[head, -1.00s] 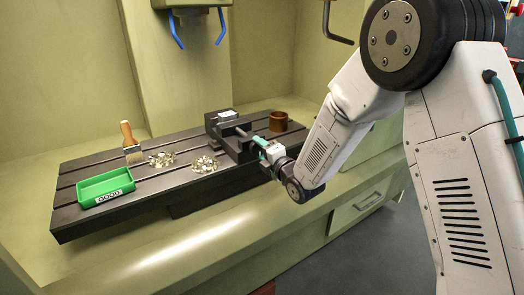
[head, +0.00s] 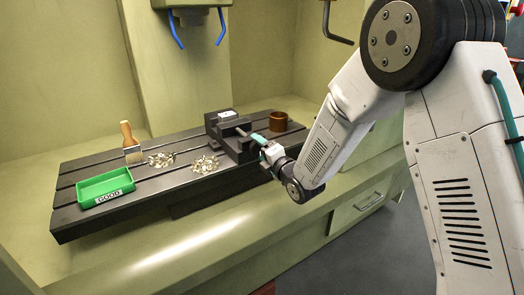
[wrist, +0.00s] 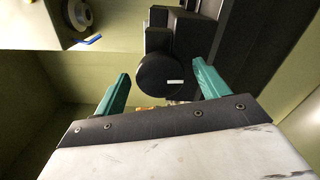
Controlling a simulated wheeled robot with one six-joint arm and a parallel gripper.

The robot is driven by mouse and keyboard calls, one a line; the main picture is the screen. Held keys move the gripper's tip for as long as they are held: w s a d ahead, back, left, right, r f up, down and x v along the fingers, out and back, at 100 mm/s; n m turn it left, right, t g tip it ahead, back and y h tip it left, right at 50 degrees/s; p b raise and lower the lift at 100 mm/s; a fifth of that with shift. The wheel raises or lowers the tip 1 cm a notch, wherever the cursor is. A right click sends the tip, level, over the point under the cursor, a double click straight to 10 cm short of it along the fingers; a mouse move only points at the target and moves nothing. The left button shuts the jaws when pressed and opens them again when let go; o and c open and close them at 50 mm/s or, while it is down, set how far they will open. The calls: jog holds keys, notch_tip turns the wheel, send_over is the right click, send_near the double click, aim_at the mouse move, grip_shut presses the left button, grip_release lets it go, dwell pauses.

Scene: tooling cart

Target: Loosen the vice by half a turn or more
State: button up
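The dark vice (head: 228,132) stands on the slotted table, towards its right end. In the wrist view its round black screw end (wrist: 158,76) faces me, with a small white mark on it. My gripper (head: 258,143) is at the front of the vice in the head view. In the wrist view my gripper (wrist: 161,82) is open, with one teal finger on each side of the round end. A gap shows between each finger and the round end, so neither visibly touches it. Contact deeper in is hidden.
The dark slotted table (head: 180,181) also holds a green tray (head: 103,187), a brush (head: 131,143), two piles of metal chips (head: 205,164) and a brown cup (head: 278,121) behind my gripper. Blue nozzles (head: 176,32) hang above. A drawer front (head: 368,202) lies below right.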

jog(key=v, duration=0.7)
jog(key=shift+s+d, duration=0.2)
jog(key=shift+s, duration=0.1)
